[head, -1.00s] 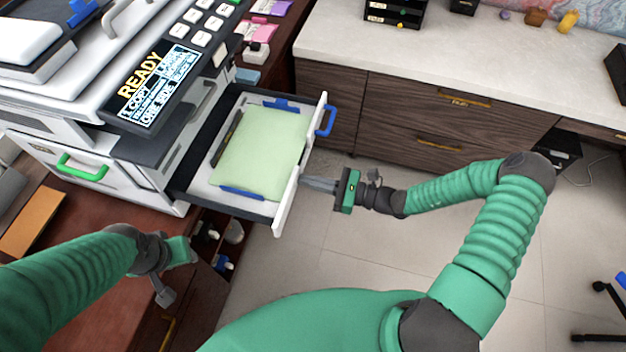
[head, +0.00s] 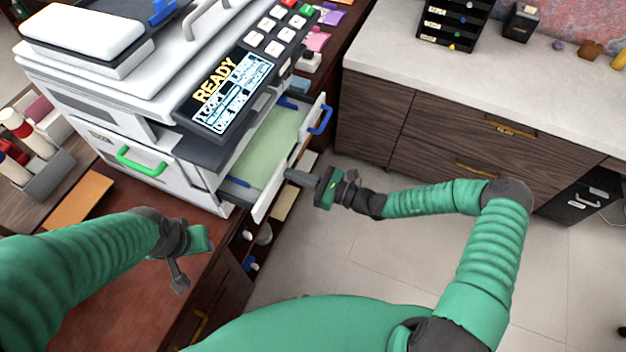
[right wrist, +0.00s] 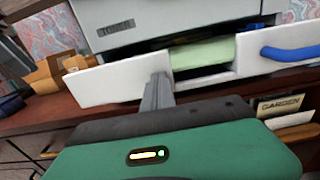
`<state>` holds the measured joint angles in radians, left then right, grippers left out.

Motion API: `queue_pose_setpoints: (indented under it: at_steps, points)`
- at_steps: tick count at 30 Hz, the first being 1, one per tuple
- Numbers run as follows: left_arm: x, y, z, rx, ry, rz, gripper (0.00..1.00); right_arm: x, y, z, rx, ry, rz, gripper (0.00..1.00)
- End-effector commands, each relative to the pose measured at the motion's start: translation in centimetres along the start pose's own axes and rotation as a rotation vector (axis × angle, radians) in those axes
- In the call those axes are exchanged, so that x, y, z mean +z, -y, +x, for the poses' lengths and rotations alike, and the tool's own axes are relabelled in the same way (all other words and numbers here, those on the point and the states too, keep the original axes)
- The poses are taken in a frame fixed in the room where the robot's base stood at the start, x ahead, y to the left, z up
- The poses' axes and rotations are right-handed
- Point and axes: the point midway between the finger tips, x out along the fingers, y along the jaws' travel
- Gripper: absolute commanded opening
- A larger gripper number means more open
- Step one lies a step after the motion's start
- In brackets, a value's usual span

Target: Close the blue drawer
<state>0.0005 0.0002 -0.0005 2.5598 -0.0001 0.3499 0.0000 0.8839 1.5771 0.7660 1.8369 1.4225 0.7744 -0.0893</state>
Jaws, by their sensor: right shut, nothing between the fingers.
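The drawer with the blue handle (head: 320,120) is partly open on the right side of the printer (head: 150,110). Its white front panel (head: 290,165) faces right, and light green paper (head: 268,148) lies inside. My right gripper (head: 290,175) is shut and empty, its fingertips at the outer face of the front panel, left of the blue handle in the right wrist view (right wrist: 290,53). There the shut fingers (right wrist: 157,92) overlap the white panel (right wrist: 115,82); they seem to touch it. My left gripper (head: 185,245) is over the brown desk; its fingers are unclear.
A green handle (head: 140,162) is on the printer's front. A white-topped cabinet (head: 480,85) stands at the right. Open floor (head: 400,250) lies between.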

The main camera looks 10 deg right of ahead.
Motion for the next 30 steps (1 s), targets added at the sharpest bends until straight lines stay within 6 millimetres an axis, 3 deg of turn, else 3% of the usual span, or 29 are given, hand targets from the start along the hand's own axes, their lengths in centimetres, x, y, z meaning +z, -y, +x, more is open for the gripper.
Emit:
queue_pose_setpoints:
  at_steps: [6,13,21,30]
  points:
    - [0.0,-0.1,0.0,0.000,0.000,0.002,0.40,-0.1,-0.1,6.0,0.000,-0.001,0.000,0.00]
    - [0.1,0.0,0.2,0.000,0.000,0.001,0.40,-0.2,-0.2,10.7,-0.001,-0.005,-0.004,0.00]
    - [0.1,0.0,0.4,0.000,0.000,0.001,0.40,0.0,0.0,12.9,-0.001,-0.003,-0.002,0.00]
    - [0.1,0.0,0.4,0.000,0.000,0.001,0.40,0.1,0.1,13.5,-0.005,-0.001,-0.003,0.00]
